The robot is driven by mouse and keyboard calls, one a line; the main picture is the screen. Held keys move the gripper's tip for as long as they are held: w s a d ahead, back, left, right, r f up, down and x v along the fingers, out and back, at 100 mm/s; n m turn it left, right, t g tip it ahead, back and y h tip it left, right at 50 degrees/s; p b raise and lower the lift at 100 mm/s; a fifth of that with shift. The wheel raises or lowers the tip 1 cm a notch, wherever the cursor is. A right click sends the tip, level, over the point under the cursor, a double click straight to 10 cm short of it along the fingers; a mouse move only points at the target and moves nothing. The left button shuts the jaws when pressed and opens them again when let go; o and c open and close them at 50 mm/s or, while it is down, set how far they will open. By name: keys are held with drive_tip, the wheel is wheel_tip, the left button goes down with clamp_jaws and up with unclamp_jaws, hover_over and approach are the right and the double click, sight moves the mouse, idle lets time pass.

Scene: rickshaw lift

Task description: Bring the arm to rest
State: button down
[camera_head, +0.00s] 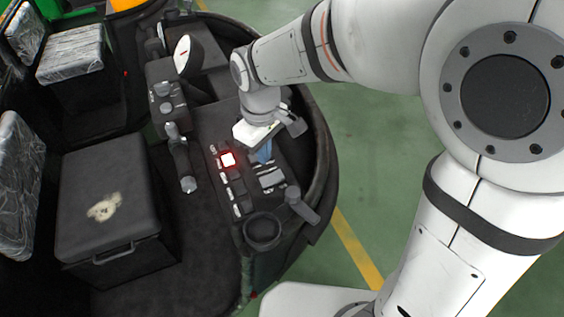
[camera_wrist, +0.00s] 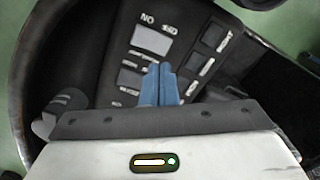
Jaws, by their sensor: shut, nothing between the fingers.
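My arm reaches in from the right in the head view and bends down over the vehicle's control panel. My gripper (camera_head: 263,153) points down over the panel, to the right of a red-glowing button (camera_head: 228,159). In the wrist view its blue fingers (camera_wrist: 160,68) are together with nothing between them. The fingertips overlap the panel there, beside a pale rectangular button (camera_wrist: 151,40). I cannot tell whether they touch the panel. The gripper body hides part of the panel in both views.
A black lever (camera_head: 181,160) and a round white-faced disc (camera_head: 183,54) stand left of my gripper. A round cup-like ring (camera_head: 262,231) and a knobbed lever (camera_head: 301,204) lie nearer. A black seat box (camera_head: 108,195) is at left. Green floor (camera_head: 375,150) is clear to the right.

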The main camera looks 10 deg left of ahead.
drive_tip(key=s+d+r+m+t, duration=0.1)
drive_tip(key=d+m, duration=0.3)
drive_tip(key=d, duration=0.4)
drive_tip(key=s+d+r+m+t, duration=0.1)
drive_tip(key=s+d+m, duration=0.3)
drive_tip(key=d, duration=0.4)
drive_tip(key=s+d+r+m+t, duration=0.1)
drive_tip(key=s+d+r+m, duration=0.2)
drive_tip(key=d, duration=0.6)
drive_tip(key=shift+m, duration=0.7)
drive_tip(key=shift+s+r, duration=0.1)
drive_tip(key=shift+s, duration=0.05)
